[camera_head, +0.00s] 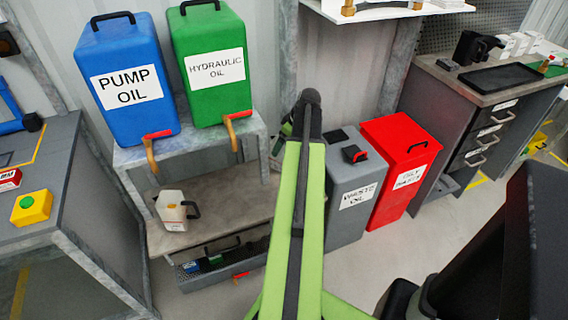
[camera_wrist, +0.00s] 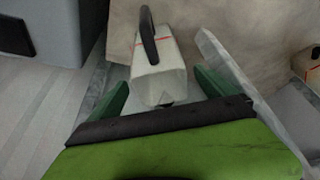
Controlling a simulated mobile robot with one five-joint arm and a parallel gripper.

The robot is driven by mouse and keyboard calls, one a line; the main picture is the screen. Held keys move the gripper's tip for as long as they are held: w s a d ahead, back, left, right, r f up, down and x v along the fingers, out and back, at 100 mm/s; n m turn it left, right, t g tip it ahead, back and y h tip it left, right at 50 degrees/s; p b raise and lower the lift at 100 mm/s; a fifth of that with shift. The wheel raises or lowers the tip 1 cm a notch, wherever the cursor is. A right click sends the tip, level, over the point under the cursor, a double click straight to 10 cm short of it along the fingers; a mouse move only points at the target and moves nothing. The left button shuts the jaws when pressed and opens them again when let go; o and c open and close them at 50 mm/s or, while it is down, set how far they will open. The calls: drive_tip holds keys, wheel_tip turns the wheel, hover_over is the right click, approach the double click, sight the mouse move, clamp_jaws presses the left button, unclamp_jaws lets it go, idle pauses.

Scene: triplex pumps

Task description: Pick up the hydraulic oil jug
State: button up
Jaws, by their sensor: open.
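In the wrist view, a whitish jug (camera_wrist: 160,78) with a black handle and a red line shows in the gap between the fingers of my gripper (camera_wrist: 162,88). The green fingers are open and apart from it on both sides; its depth relative to the tips is unclear. My arm hides this jug in the head view. A second whitish jug with a black handle (camera_head: 172,212) stands on the lower shelf in the head view. A similar jug (camera_wrist: 312,66) is cut off at the wrist view's right edge. No jug label is readable.
A blue pump oil tank (camera_head: 125,105) and a green hydraulic oil tank (camera_head: 215,95) stand on the upper shelf (camera_head: 190,145). A grey waste oil bin (camera_head: 345,215) and a red bin (camera_head: 398,190) stand right of my arm. A grey metal bar (camera_wrist: 235,80) runs beside the right finger.

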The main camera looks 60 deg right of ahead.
drive_tip(key=shift+x, duration=0.75)
clamp_jaws()
